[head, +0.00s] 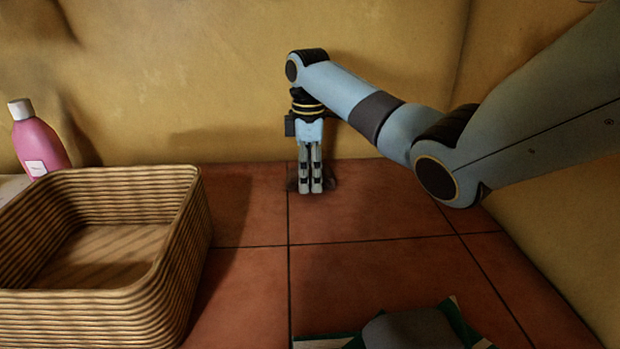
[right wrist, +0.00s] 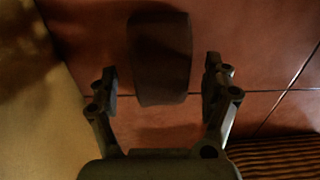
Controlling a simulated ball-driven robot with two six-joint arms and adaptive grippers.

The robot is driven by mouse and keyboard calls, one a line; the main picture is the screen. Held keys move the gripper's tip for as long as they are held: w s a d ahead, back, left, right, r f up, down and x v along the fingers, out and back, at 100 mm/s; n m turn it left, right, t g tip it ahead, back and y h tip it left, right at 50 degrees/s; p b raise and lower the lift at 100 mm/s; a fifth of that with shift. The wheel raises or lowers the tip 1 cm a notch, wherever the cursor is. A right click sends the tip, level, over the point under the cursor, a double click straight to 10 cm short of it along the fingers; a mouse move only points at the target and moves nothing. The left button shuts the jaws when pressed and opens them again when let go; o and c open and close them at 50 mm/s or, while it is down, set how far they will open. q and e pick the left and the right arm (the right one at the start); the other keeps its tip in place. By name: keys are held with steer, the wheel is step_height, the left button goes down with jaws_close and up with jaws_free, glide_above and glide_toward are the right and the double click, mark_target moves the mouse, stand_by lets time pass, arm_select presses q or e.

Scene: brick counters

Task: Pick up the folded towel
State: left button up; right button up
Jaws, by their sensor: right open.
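My right gripper (head: 311,190) points straight down close to the back wall, with its fingertips near the tiled counter. In the right wrist view its two fingers (right wrist: 161,88) are open. A dark, flat block with rounded corners (right wrist: 160,58) lies between and just beyond them; it looks like the folded towel, but the dim light hides its cloth and folds. The fingers stand on either side of it, with a gap visible on each side. In the head view only a small dark edge of it (head: 331,183) shows beside the fingertips. My left gripper is not in view.
A wicker basket (head: 190,235) stands at the left, its rim below my right gripper's wrist. A pink bottle (head: 40,145) with a white cap is behind it. A grey rounded thing (head: 412,330) lies over something green and white at the front. The middle tiles are clear.

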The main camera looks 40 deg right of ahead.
mark_target(309, 168)
steer(key=shift+f, duration=0.4)
steer(key=shift+c, duration=0.4)
steer(key=c, duration=1)
steer(key=shift+r, duration=0.1)
step_height(309, 168, up, 10)
steer(key=shift+p, duration=0.45)
